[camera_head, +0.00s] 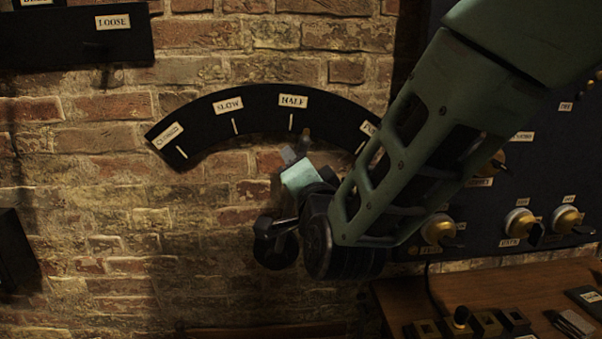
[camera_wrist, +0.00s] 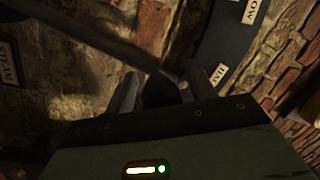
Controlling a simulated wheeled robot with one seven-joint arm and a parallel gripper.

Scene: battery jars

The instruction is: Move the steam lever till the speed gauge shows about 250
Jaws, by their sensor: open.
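The steam lever's dark bar (camera_wrist: 100,42) runs from the upper left to the middle of the wrist view and ends in a dark handle (camera_wrist: 160,90). My gripper (camera_head: 297,150) is open, with a finger on each side of that handle; I cannot tell whether they touch it. In the head view the gripper is just below the HALF mark of the black curved scale (camera_head: 262,112), and my arm hides much of the lever. The scale reads CLOSED, SLOW, HALF and a partly covered last label. A STEAM label (camera_wrist: 8,65) shows at the wrist view's left. No speed gauge is visible.
A brick wall (camera_head: 110,220) stands behind the scale. A dark panel (camera_head: 545,170) with brass knobs is at the right, partly behind my arm. A wooden desk (camera_head: 450,285) with small items is at the lower right. A plate marked LOOSE (camera_head: 60,45) hangs at the upper left.

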